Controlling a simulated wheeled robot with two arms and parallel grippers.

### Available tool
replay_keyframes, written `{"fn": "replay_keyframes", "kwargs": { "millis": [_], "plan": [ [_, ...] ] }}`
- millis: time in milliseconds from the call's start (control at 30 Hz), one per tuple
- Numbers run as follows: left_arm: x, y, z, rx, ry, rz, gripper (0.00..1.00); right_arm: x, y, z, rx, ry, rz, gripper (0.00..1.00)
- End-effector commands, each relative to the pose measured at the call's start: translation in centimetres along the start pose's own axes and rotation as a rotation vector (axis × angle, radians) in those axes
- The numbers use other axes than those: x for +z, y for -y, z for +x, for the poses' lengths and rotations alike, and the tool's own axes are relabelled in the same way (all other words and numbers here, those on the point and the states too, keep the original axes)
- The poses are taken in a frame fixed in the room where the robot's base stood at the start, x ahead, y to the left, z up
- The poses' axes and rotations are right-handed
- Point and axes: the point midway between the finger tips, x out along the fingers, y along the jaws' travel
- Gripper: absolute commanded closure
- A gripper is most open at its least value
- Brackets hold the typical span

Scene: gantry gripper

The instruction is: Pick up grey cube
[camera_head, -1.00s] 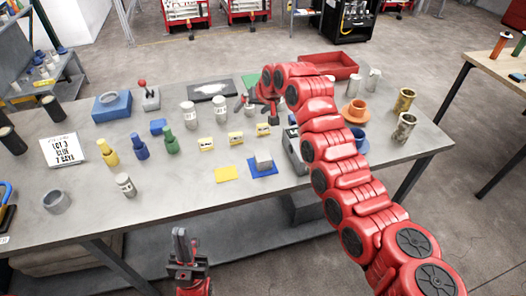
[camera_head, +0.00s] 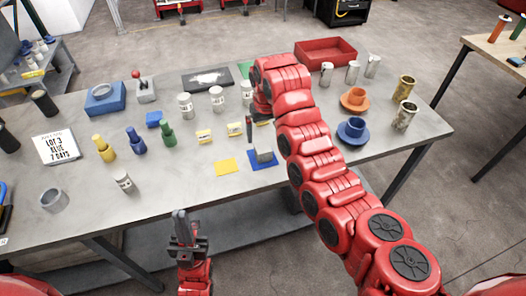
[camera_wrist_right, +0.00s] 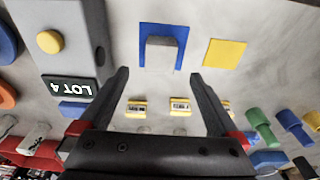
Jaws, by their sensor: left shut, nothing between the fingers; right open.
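The grey cube (camera_head: 265,156) sits on a small blue square mat (camera_head: 256,166) on the grey table. In the right wrist view the cube (camera_wrist_right: 162,46) stands on the blue mat (camera_wrist_right: 146,62), beyond the fingertips and roughly centred between them. My right gripper (camera_wrist_right: 160,76) is open and empty; in the head view its fingers (camera_head: 260,138) are close to the cube's far side, partly hidden by my red arm. My left gripper (camera_head: 183,218) is shut and empty, in front of the table's near edge.
A yellow square (camera_head: 226,166) lies left of the blue mat. A grey box with a yellow button (camera_wrist_right: 70,30) is beside the mat.

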Motion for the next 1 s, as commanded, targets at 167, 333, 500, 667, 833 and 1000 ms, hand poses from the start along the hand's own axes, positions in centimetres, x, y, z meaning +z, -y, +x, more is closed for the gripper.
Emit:
{"fn": "replay_keyframes", "kwargs": {
  "millis": [167,333,500,667,833,1000],
  "plan": [
    [0.0,0.0,0.2,0.0,0.0,0.0,1.0,0.1,0.1,2.4,0.0,0.004,-0.002,0.03],
    [-0.1,0.0,0.6,0.0,0.0,0.0,1.0,0.1,0.0,3.1,0.001,0.004,0.0,0.03],
    [-0.4,0.1,2.6,0.0,0.0,0.0,1.0,0.3,0.1,4.8,0.001,0.01,-0.001,0.03],
    [-0.6,0.2,3.4,0.0,0.0,0.0,1.0,0.3,0.1,7.3,0.002,0.006,-0.002,0.03],
    [-0.6,0.2,3.4,0.0,0.0,0.0,1.0,0.2,0.1,8.1,0.001,0.002,-0.001,0.03],
    [-0.6,0.2,3.3,0.0,0.0,0.0,1.0,0.2,0.1,8.1,0.001,0.001,-0.001,0.11]
  ]
}}
